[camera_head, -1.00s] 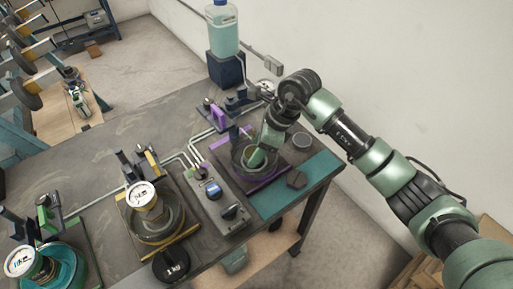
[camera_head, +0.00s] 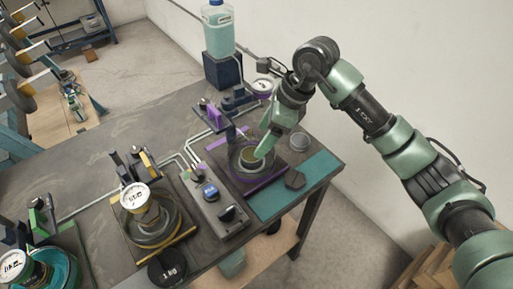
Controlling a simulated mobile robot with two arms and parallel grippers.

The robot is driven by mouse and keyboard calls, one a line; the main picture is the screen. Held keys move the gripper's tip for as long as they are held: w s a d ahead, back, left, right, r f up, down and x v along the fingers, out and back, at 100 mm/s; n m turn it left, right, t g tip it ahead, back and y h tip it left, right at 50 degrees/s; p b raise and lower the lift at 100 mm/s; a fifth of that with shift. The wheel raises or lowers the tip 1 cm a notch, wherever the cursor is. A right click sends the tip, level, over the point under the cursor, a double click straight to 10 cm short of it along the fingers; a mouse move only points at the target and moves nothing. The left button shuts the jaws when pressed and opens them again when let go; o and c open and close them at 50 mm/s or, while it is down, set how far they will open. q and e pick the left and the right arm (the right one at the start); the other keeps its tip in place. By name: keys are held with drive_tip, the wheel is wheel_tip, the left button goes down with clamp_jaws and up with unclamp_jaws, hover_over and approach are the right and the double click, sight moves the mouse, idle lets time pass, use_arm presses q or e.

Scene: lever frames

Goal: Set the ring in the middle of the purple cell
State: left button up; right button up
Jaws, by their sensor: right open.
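The purple cell (camera_head: 219,143) is the plate with purple edges at the right end of the bench. A dark grey ring (camera_head: 238,169) lies on it, around a smaller round piece with a brownish top (camera_head: 249,155). The ring looks near the cell's middle, but I cannot tell whether it is exactly centred. My right gripper (camera_head: 262,150) is open just over the ring's right side. Its fingertips overlap the ring in the picture, so I cannot tell whether they touch it. My left gripper is out of view.
A yellow-edged cell (camera_head: 176,243) holds a ring and a white-topped can (camera_head: 135,197). A grey control box (camera_head: 217,212) stands beside the purple cell.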

drive_tip(key=v, duration=0.5)
drive_tip(key=shift+b, duration=0.35)
